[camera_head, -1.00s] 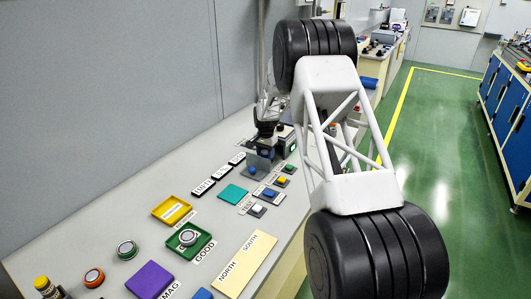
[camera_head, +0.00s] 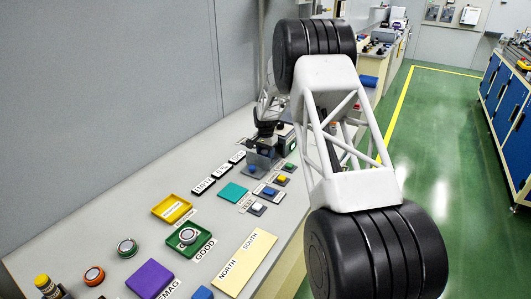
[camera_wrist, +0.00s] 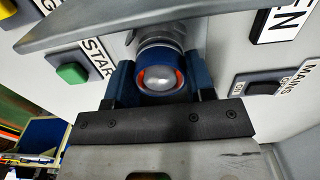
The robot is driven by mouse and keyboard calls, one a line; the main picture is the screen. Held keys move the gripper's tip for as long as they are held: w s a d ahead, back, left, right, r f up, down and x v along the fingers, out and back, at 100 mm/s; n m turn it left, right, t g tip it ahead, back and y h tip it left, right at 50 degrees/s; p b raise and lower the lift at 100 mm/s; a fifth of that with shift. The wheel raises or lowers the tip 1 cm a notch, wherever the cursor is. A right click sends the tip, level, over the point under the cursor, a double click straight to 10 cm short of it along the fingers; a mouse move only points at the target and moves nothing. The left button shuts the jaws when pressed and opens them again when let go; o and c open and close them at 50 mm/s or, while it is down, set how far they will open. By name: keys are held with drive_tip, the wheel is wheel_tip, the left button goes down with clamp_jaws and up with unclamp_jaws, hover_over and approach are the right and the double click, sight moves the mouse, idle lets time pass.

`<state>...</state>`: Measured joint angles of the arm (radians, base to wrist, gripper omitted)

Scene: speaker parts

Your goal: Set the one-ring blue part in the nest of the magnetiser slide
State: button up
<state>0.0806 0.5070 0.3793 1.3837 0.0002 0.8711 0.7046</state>
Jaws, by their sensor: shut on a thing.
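My gripper (camera_wrist: 162,82) is shut on a blue part (camera_wrist: 160,78) with a silver dome and one orange-red ring facing the wrist camera. A finger stands on either side of it. Just beyond the part is a round grey metal piece (camera_wrist: 156,38); I cannot tell whether it is the nest or whether they touch. A grey plate edge (camera_wrist: 80,22) crosses above. In the head view my gripper (camera_head: 266,132) is small and dark, over the far end of the bench by the machine. The held part and the nest cannot be made out there.
A green START button (camera_wrist: 72,73) and a MAINS switch (camera_wrist: 264,88) flank the gripper. Nearer on the bench lie a yellow tray (camera_head: 156,210), a green tray (camera_head: 204,247) holding a round part, a purple pad (camera_head: 150,279), a teal pad (camera_head: 233,192) and a NORTH/SOUTH board (camera_head: 246,262).

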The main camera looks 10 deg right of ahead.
drive_tip(key=shift+f, duration=0.2)
drive_tip(key=o, duration=1.1)
drive_tip(key=shift+o, duration=0.2)
drive_tip(key=shift+r, duration=3.9)
